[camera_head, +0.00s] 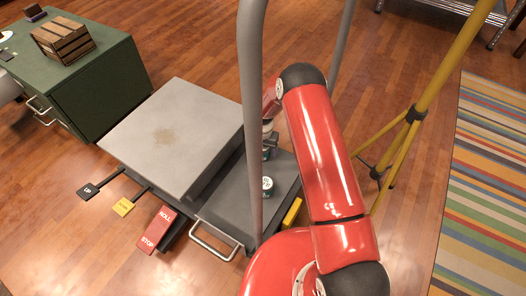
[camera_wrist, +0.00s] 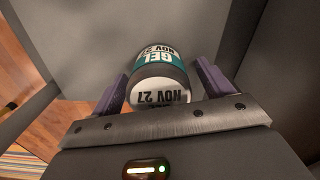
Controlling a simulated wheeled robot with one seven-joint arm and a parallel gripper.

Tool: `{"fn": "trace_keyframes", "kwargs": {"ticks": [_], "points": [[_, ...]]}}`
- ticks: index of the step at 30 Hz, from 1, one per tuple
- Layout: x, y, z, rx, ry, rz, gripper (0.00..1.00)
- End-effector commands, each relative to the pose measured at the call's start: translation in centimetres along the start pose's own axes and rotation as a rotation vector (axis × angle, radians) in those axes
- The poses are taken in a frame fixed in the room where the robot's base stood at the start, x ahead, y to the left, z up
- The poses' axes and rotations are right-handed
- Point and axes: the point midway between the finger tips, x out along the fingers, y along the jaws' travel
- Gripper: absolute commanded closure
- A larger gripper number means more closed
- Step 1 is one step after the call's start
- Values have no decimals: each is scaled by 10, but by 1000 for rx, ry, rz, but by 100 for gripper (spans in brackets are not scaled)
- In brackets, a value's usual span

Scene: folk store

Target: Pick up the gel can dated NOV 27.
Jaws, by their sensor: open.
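The gel can (camera_wrist: 160,72) has a dark body, a teal band reading GEL and NOV 27, and a white lid also reading NOV 27. In the wrist view it sits between the two purple fingers of my gripper (camera_wrist: 162,88). The fingers are open, with a gap visible on the right; contact on the left is unclear. In the head view, my gripper (camera_head: 268,137) is over the dark tray, partly hidden by my arm and a grey post. A teal-and-dark can (camera_head: 267,154) shows just below it, its label unreadable.
Another white-lidded can (camera_head: 267,184) stands nearer on the dark tray (camera_head: 225,213). A raised grey platform (camera_head: 172,135) is left of it. A grey post (camera_head: 252,110) rises close by; a yellow tripod (camera_head: 412,118) stands right. A wooden crate (camera_head: 62,40) sits on a green cabinet.

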Motion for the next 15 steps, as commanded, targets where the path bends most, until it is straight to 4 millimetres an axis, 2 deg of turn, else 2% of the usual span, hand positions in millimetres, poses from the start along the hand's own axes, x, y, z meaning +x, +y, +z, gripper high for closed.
{"fn": "trace_keyframes", "kwargs": {"ticks": [8, 15], "points": [[3, 0, 0, 0, 1, -1, 21], [3, 0, 0, 0, 1, 0, 51]]}}
